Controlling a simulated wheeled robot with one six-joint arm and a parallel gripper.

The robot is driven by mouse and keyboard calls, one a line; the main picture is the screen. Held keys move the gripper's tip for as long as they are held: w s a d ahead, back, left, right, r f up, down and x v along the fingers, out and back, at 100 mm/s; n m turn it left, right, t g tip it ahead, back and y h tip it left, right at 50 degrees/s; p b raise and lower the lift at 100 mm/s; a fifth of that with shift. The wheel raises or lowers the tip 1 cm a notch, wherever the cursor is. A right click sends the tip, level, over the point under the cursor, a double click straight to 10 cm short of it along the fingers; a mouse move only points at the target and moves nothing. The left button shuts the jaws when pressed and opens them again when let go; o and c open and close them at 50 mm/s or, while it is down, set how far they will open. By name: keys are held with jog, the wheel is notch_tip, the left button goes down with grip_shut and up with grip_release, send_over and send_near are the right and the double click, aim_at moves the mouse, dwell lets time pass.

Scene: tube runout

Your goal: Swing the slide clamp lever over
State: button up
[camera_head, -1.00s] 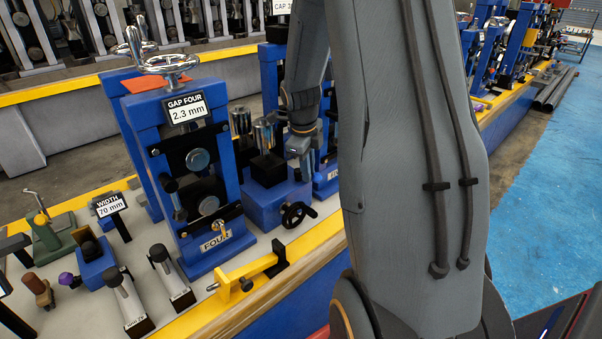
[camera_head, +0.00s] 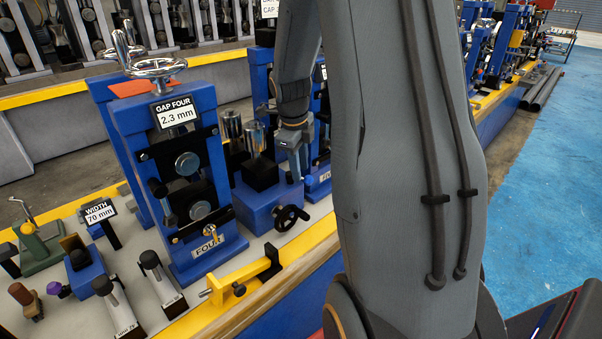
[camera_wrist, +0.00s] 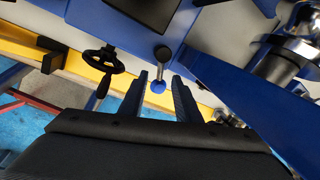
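The lever (camera_wrist: 160,70) shows in the wrist view as a short grey rod with a black pivot at its top end and a blue knob (camera_wrist: 157,87) at its lower end. I take it for the slide clamp lever. My gripper (camera_wrist: 160,78) is open, its two dark fingers on either side of the knob. I see a gap on both sides and cannot tell whether they touch. In the head view my gripper (camera_head: 293,172) hangs beside the blue slide block (camera_head: 256,205), above its black handwheel. The lever is hidden there.
The black handwheel (camera_wrist: 103,62) with its crank handle is left of my fingers in the wrist view. The blue GAP FOUR stand (camera_head: 145,130) rises left of the block. A yellow bracket (camera_head: 240,278) lies in front. Several tools stand on the bench's left.

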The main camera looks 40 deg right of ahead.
jog(key=shift+v, duration=2.55)
